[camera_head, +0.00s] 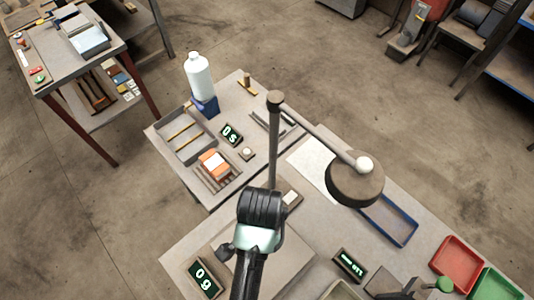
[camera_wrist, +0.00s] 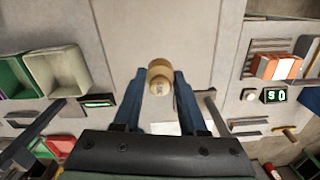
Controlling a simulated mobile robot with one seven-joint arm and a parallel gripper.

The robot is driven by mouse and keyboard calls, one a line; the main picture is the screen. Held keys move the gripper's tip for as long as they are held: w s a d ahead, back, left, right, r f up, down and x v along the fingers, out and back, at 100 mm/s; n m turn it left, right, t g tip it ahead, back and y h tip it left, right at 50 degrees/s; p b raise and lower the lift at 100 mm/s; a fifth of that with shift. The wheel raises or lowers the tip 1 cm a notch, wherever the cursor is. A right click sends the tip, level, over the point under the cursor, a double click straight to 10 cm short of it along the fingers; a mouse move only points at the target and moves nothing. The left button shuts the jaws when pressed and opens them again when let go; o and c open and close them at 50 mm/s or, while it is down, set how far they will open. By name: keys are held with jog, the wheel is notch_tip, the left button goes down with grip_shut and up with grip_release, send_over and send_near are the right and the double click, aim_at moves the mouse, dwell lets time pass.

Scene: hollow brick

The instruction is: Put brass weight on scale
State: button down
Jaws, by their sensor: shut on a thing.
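In the wrist view my gripper (camera_wrist: 160,82) is shut on the brass weight (camera_wrist: 160,72), a small tan-gold cylinder with a dark marking, held between the two blue-grey fingers. In the head view my arm hides the weight and the fingertips. The scale (camera_head: 297,258) is a broad flat grey plate beneath my arm, partly covered by it. Its display (camera_head: 204,278) reads 0 g. In the wrist view the pale plate (camera_wrist: 120,30) spreads behind the weight. The weight appears to be above the plate; the height of the gap cannot be told.
A lamp (camera_head: 355,185) on a post stands beside the arm. A red tray (camera_head: 457,265), a green tray (camera_head: 498,287) and a blue-rimmed tray (camera_head: 388,222) lie to the right. A white bottle (camera_head: 198,78) and an orange brick (camera_head: 214,164) are on the farther table.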

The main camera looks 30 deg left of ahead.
jog(key=f, duration=0.3)
jog(key=shift+s, duration=0.2)
jog(key=shift+w+f+p, duration=0.1)
jog(key=shift+f+p, duration=0.25)
jog(key=shift+f, duration=2)
jog(key=shift+c, duration=2.3)
grip_release()
jog(key=shift+f, duration=0.15)
notch_tip(320, 180, up, 12)
jog(key=shift+r+b, duration=0.2)
jog(key=shift+b, duration=0.15)
